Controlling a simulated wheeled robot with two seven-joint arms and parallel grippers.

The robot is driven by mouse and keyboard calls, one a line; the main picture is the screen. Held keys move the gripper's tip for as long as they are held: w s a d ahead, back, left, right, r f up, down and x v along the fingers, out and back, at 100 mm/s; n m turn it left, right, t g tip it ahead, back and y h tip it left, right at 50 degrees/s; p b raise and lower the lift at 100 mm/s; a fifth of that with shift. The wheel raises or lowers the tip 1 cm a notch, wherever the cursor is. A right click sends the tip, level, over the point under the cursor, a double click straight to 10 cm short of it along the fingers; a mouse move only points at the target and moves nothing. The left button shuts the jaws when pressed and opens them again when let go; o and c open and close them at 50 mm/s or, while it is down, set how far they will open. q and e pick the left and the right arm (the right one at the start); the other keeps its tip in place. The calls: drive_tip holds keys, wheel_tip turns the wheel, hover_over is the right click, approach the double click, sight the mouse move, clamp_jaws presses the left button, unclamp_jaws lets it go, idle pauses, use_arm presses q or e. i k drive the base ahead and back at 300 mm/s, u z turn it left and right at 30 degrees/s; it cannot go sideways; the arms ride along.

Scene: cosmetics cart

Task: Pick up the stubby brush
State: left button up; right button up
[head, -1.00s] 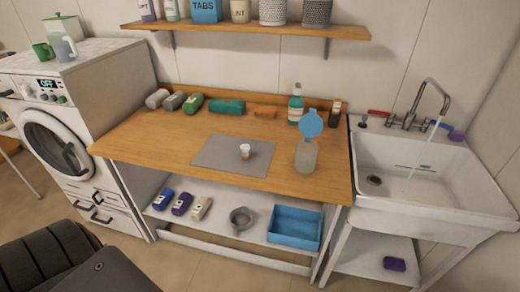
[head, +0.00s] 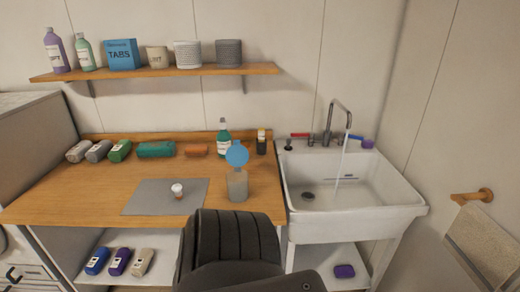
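I cannot make out for certain which thing is the stubby brush. A small dark piece (head: 289,145) stands on the sink's back left corner, too small to identify. A black ribbed part of my own body fills the bottom middle and hides some of the counter's front and the shelf below. Neither gripper shows.
A white sink (head: 350,195) with running water stands right of the counter. A grey mat (head: 150,197) holds a small white cup (head: 178,191). A towel (head: 485,245) hangs at right.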

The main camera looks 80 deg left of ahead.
sight(177, 187)
drive_tip(key=z, duration=0.45)
drive_tip(key=k, duration=2.25)
drive_tip(key=u, duration=2.95)
